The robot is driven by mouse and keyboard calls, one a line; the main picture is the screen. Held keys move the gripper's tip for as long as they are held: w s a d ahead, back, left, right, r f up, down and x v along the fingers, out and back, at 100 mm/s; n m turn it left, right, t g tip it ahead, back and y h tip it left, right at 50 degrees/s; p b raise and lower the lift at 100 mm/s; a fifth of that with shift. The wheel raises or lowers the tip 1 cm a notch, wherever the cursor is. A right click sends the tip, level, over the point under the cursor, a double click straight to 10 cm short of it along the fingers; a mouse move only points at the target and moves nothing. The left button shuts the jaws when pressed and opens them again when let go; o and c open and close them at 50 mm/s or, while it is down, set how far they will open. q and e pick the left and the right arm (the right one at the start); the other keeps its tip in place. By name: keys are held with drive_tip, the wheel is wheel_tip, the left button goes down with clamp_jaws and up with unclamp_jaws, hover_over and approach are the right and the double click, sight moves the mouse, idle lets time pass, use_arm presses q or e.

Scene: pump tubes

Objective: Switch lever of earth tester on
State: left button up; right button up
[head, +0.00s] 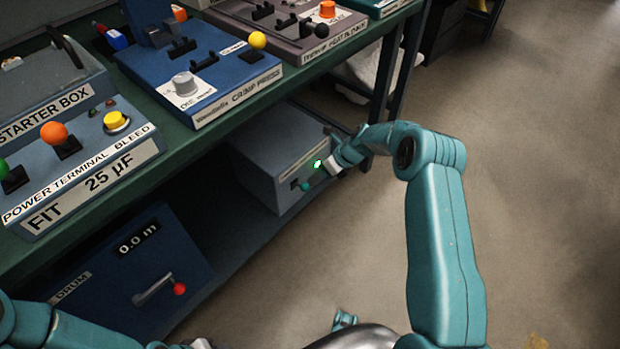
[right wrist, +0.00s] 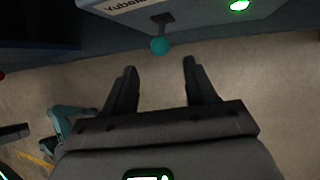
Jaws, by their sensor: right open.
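A grey-blue box with a lit green lamp (head: 318,163) stands on the lower shelf; I take it to be the earth tester (head: 262,160), but its label is only partly legible in the right wrist view. A small lever with a teal ball knob (head: 305,186) sticks out of its front. In the right wrist view the knob (right wrist: 160,46) hangs just beyond and between my fingertips. My right gripper (right wrist: 160,63) is open and empty; its fingers are not around the knob. In the head view it (head: 332,168) is partly hidden by its own wrist. My left arm shows at the lower left, its gripper out of frame.
A blue drum box (head: 130,265) with a red-knobbed crank stands left on the lower shelf. The green bench top (head: 190,133) above carries a crimp press (head: 235,85), a power terminal (head: 85,165) and other boxes. A bench leg (head: 385,65) stands behind my right wrist. The floor at right is clear.

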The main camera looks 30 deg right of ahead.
drive_tip(key=p+v, duration=0.1)
drive_tip(key=v, duration=0.5)
drive_tip(key=shift+r, duration=0.25)
drive_tip(key=shift+d, duration=0.1)
